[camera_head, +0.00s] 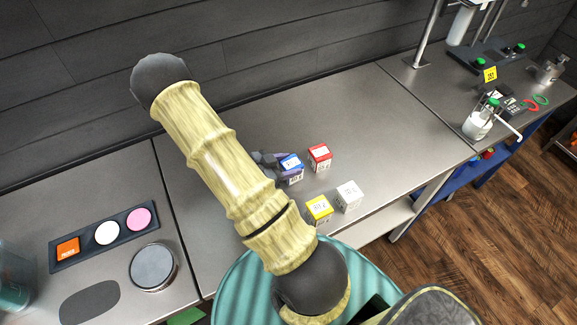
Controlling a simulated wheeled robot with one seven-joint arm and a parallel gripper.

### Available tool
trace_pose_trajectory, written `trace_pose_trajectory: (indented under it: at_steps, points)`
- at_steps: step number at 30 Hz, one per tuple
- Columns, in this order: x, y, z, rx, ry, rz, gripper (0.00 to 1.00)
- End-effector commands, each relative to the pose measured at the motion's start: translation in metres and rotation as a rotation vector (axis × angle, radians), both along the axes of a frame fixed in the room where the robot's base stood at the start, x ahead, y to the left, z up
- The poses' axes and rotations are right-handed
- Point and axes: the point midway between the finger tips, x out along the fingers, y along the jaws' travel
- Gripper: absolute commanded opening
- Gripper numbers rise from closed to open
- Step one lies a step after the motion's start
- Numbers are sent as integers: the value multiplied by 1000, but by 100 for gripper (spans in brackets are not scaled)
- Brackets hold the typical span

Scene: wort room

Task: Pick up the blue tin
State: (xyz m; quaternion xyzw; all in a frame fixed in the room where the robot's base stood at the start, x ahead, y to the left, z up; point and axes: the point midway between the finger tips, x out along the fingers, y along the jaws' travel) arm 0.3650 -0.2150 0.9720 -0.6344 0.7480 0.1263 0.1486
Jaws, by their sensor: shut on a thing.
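The blue tin (291,163) is a small box with a blue top and a pale label, on or just above the grey counter near the middle of the view. My gripper (280,166) is dark grey and partly hidden behind my arm. It reaches the tin from the left and is shut on it. The far finger and the contact are hard to make out. I cannot tell whether the tin is clear of the counter.
A red tin (320,157) stands close to the right of the blue one. A yellow tin (319,209) and a white tin (349,196) stand nearer the counter's front edge. A dark tray (73,249) with coloured pieces lies at left. The counter behind the tins is clear.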

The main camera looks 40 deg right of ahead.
Motion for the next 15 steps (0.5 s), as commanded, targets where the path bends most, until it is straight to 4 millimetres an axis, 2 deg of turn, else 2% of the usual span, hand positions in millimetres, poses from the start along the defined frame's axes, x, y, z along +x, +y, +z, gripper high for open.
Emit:
trace_pose_trajectory:
  at_steps: [5, 15]
  points:
    - [0, 0, 17, -1, -4, -1, 25]
    - [0, -1, 70, -1, -5, -3, 25]
